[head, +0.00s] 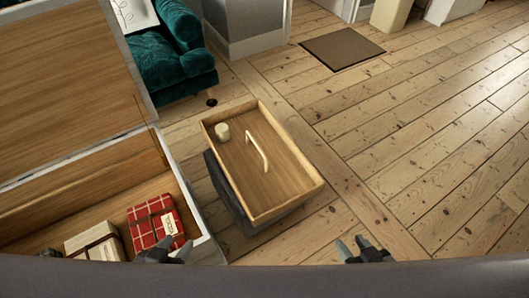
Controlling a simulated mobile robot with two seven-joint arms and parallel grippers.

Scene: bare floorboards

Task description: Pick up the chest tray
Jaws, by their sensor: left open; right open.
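The chest tray is a shallow wooden tray (228,170) with a pale upright handle (257,151) inside it. It sits on a dark grey box-like support (226,195) in the middle of the head view. A small cream cylinder (223,132) stands in the tray near its far left corner. My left gripper (166,247) is open at the bottom of the view, in front of the red gift and left of the tray. My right gripper (362,246) is open over the floor, right of and nearer than the tray. Neither gripper touches the tray.
An open wooden chest (90,180) with a raised lid (70,75) fills the left. It holds a red checked gift (150,216) and a cream parcel (93,240). A teal armchair (170,60) stands behind. A brown mat (342,48) lies on the floor; the right floor is clear.

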